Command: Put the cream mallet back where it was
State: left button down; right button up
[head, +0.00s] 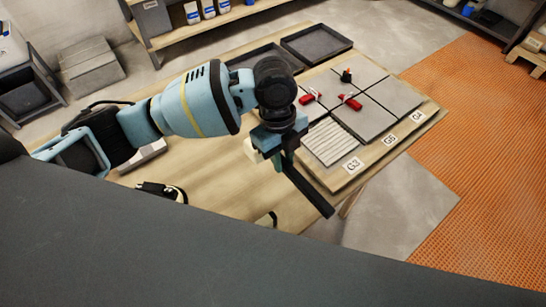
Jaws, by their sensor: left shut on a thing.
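My left gripper (284,150) is shut on the cream mallet (313,195) above the right part of the wooden table (225,180). The mallet's dark handle slants down to the right toward the table's front edge. A small part of its cream head shows beside the jaws; the gripper hides the rest. I cannot tell the exact gap between mallet and table. My right gripper is not in view.
Grey tiles (390,97) on a board behind the gripper carry red pieces (349,101) and a dark orange-tipped piece (346,76). A ribbed tile (330,141) lies nearer. Two dark trays (316,43) stand at the back. A black object (161,190) lies front left.

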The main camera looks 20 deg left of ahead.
pick_arm(q)
jog(key=shift+w+d, duration=0.1)
jog(key=shift+w, duration=0.2)
jog(key=shift+s+f, duration=0.15)
jog(key=shift+f, duration=4.75)
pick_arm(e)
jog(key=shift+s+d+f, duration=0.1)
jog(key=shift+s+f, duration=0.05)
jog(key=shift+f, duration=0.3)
pick_arm(q)
jog(key=c, duration=1.7)
grip_release()
jog(key=shift+f+b, duration=0.2)
jog(key=shift+b, duration=0.1)
jog(key=shift+c, duration=0.2)
jog(key=o, duration=0.4)
jog(key=shift+o, duration=0.2)
jog(key=r, duration=0.3)
jog(key=a+r, duration=0.1)
jog(key=r, duration=0.3)
jog(key=w+r, duration=0.1)
jog(key=r, duration=0.3)
jog(key=shift+w+a+p, duration=0.1)
jog(key=shift+a+p, duration=0.15)
jog(key=shift+p, duration=0.1)
jog(key=shift+a+r, duration=0.1)
jog(key=shift+r, duration=0.5)
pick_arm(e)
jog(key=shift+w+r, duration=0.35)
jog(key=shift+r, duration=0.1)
